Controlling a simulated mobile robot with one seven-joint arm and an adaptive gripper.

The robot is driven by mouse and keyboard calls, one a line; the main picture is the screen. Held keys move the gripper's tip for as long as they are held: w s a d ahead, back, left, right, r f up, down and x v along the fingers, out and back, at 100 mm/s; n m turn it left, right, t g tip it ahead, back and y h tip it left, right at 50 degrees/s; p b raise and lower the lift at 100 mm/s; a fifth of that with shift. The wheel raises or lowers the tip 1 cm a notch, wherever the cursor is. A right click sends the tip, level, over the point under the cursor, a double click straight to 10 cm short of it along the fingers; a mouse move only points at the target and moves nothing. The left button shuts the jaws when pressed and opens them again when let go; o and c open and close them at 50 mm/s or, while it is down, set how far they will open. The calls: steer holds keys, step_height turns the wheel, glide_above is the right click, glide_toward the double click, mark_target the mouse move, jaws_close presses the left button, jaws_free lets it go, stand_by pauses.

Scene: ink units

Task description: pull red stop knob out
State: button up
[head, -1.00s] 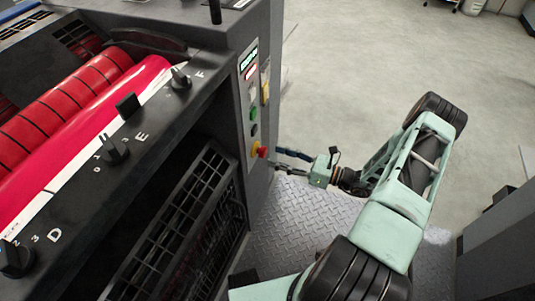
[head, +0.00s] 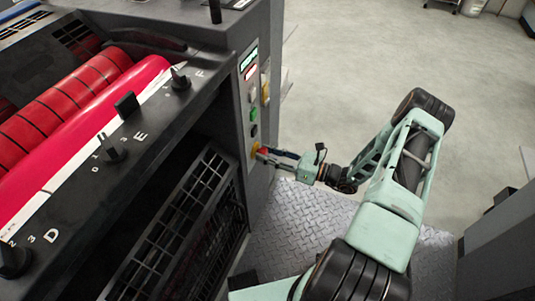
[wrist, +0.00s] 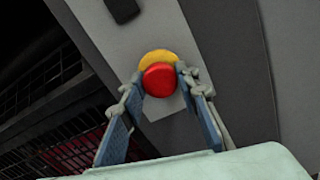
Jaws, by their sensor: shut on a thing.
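The red stop knob (wrist: 160,80) sits on a yellow base (wrist: 158,56) on the grey panel of the press. In the wrist view it lies between the tips of my two blue-padded fingers. My gripper (wrist: 164,84) is shut on the knob, one finger at each side. In the head view my gripper (head: 268,156) reaches the panel from the right. There the knob (head: 262,151) is partly hidden by the fingers, and a bit of the yellow base (head: 255,152) shows at its left.
Above the knob the panel carries green (head: 253,114) and dark buttons and a lit display (head: 249,59). The press body (head: 215,110) stands left; open floor (head: 350,60) lies right.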

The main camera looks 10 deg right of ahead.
jaws_close()
steer(key=shift+v, duration=0.95)
steer(key=o, duration=1.1)
jaws_free()
steer(key=v, duration=1.2)
